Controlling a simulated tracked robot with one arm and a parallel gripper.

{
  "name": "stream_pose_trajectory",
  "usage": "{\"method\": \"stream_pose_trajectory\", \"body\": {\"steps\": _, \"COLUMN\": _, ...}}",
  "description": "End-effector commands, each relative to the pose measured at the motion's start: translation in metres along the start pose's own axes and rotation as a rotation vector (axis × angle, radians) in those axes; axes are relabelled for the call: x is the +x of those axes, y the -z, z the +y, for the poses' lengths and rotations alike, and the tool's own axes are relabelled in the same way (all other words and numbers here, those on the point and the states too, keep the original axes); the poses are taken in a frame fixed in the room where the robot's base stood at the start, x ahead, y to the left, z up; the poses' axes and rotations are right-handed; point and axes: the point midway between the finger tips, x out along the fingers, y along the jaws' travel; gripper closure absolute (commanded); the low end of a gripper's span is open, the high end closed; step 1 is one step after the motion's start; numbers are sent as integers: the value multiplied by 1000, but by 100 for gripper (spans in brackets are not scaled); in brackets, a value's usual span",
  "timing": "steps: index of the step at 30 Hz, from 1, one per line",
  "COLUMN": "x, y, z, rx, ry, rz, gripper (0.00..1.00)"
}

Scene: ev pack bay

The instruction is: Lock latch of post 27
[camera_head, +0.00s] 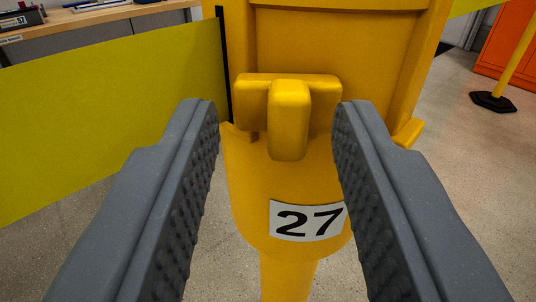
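The yellow post 27 (255,215) stands upright straight ahead, with a white label (307,221) reading 27 on its front. Its latch (289,118) is a yellow piece with a rounded tab pointing down, set above the label. My gripper (275,115) is open. Its two grey ribbed fingers stand to the left and right of the latch, with nothing held between them. I cannot tell whether either finger touches.
A yellow-green barrier panel (110,110) runs left from the post. A workbench (90,20) with items on it stands behind at upper left. A black-based yellow post (493,101) and an orange cabinet (508,50) are at right. Grey floor is clear at right.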

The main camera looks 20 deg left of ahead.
Motion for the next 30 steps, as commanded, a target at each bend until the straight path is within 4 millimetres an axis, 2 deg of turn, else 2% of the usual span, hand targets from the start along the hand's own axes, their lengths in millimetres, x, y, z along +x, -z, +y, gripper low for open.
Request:
{"method": "stream_pose_trajectory", "body": {"steps": 14, "x": -37, "y": -1, "z": 0, "rx": 1, "ry": -2, "rz": -2, "gripper": 65}}
{"method": "stream_pose_trajectory", "body": {"steps": 30, "x": -93, "y": 0, "z": 0, "rx": 2, "ry": -2, "rz": -2, "gripper": 65}}
